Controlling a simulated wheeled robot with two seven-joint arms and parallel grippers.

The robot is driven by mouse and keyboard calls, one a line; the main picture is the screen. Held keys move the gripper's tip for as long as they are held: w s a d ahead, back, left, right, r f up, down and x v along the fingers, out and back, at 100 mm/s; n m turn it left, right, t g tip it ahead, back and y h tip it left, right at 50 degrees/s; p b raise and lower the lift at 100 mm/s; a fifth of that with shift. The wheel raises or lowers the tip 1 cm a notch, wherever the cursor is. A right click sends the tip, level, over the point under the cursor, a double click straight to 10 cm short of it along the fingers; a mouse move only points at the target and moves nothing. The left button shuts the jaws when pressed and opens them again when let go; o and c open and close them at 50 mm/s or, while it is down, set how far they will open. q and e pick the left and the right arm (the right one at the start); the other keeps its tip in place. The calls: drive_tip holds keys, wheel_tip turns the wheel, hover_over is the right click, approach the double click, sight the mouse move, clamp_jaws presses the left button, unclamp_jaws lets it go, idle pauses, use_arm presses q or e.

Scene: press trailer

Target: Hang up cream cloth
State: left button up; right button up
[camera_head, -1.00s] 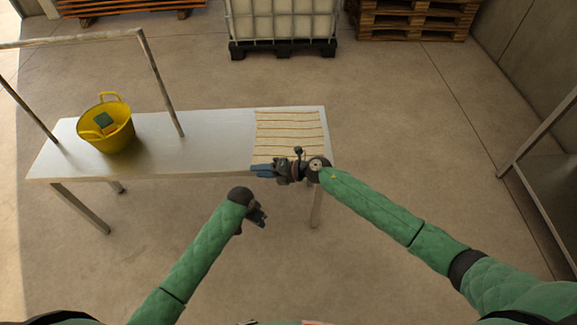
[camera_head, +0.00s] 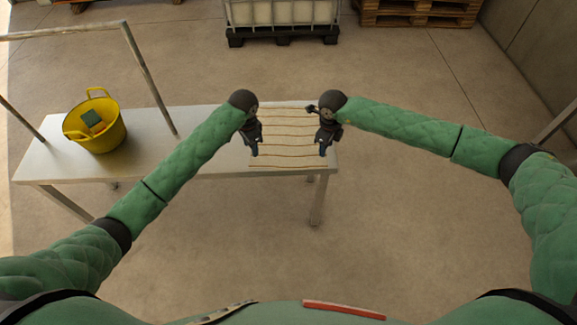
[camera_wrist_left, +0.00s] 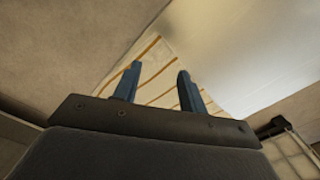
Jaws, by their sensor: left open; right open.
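The cream cloth (camera_head: 288,135) with thin brown stripes lies flat at the right end of the metal table (camera_head: 190,165). It also shows in the left wrist view (camera_wrist_left: 158,65), partly behind the fingers. My left gripper (camera_head: 254,150) is open and empty over the cloth's left edge. In the left wrist view its two blue fingers (camera_wrist_left: 156,80) stand apart with the cloth beyond them. My right gripper (camera_head: 323,148) is open over the cloth's right edge. I cannot tell whether either gripper touches the cloth. A metal rail frame (camera_head: 145,65) stands at the table's left part.
A yellow bucket (camera_head: 98,138) holding a green and yellow sponge (camera_head: 92,117) stands on the table's left part. A caged white tank (camera_head: 280,12) and wooden pallets (camera_head: 415,12) stand at the back. The floor right of the table is open.

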sight(254, 163)
use_arm(q)
wheel_tip(254, 163, down, 7)
drive_tip(key=shift+f, duration=0.15)
use_arm(e)
wheel_tip(254, 163, down, 7)
drive_tip(key=shift+f, duration=0.15)
use_arm(q)
drive_tip(key=shift+f, duration=0.2)
use_arm(e)
drive_tip(key=shift+f, duration=0.15)
use_arm(q)
drive_tip(key=shift+c, duration=0.5)
use_arm(e)
drive_tip(key=shift+c, duration=0.5)
use_arm(q)
clamp_jaws()
use_arm(e)
clamp_jaws()
use_arm(q)
drive_tip(key=shift+r, duration=0.15)
